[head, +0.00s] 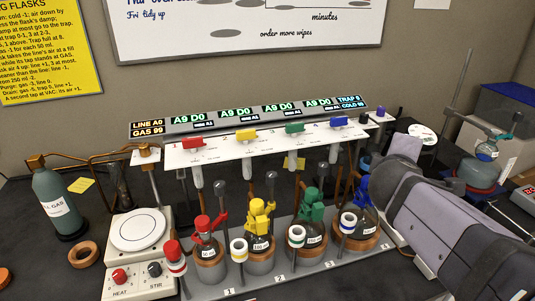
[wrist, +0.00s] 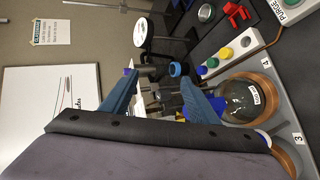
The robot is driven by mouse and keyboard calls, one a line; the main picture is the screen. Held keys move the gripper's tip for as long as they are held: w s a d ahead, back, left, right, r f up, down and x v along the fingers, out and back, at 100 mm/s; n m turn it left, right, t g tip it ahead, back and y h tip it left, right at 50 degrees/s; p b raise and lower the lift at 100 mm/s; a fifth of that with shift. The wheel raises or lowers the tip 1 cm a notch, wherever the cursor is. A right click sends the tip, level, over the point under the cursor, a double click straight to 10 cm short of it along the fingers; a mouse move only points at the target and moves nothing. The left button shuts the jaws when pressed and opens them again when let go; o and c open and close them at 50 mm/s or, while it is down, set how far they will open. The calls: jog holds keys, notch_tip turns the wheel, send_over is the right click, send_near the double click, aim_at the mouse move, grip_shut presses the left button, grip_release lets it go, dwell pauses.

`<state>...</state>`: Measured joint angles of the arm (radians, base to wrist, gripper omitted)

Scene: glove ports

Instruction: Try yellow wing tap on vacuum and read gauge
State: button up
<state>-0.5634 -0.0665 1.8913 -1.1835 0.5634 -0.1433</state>
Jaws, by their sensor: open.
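The yellow wing tap (head: 246,135) sits on the white manifold panel (head: 225,152), between the red tap (head: 192,142) and the green tap (head: 294,128). Its wing lies roughly along the panel. The display bar (head: 175,129) above reads LINE A0, GAS 99 at left, A9 D0 over each tap, and TRAP 0, COLD 99 at right. My gripper (wrist: 160,82) is open and empty, its blue fingers apart. It is at the panel's right end, well right of the yellow tap. The head view does not show its fingertips clearly. The yellow tap is not identifiable in the wrist view.
Several flasks with coloured clamps, such as the yellow clamp (head: 259,215), stand below the panel. The blue tap (head: 338,121) is nearest my arm. A white round disc (wrist: 143,33) stands beyond my fingers. A hotplate (head: 138,232) and gas bottle (head: 56,200) are at left.

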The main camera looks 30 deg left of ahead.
aim_at(246, 133)
jog(key=s+a+n+y+b, duration=0.1)
jog(key=a+n+y, duration=0.1)
jog(key=a+n, duration=0.2)
jog(key=s+a+r+n+t+y+b, duration=0.1)
jog(key=a+n+y+b, duration=0.1)
jog(key=a+n, duration=0.2)
jog(key=s+a+r+n+t+y+b, duration=0.1)
jog(key=a+n+y+b, duration=0.1)
jog(key=a+n, duration=0.2)
jog(key=shift+s+a+r+n, duration=0.1)
jog(key=shift+a+n, duration=0.3)
jog(key=shift+a, duration=1)
jog(key=s+a+n+y+b, duration=0.1)
jog(key=s+a+n+y, duration=0.1)
jog(key=s+a+n, duration=0.1)
jog(key=s+a+n+g+y+b, duration=0.1)
jog(key=s+a+n+y+b, duration=0.1)
jog(key=a+n, duration=0.3)
jog(key=s+a+n+g+y+b, duration=0.1)
jog(key=s+a+n+y+b, duration=0.1)
jog(key=s+a+n, duration=0.2)
jog(key=shift+s+a+r+n+y, duration=0.1)
jog(key=shift+s+a+n+y, duration=0.15)
jog(key=shift+n, duration=0.5)
jog(key=shift+s+a+r+n+y, duration=0.1)
jog(key=shift+a+n+y, duration=0.1)
jog(key=shift+n, duration=0.55)
jog(key=shift+p+x, duration=0.7)
jog(key=shift+x, duration=2.95)
jog(key=shift+f, duration=0.2)
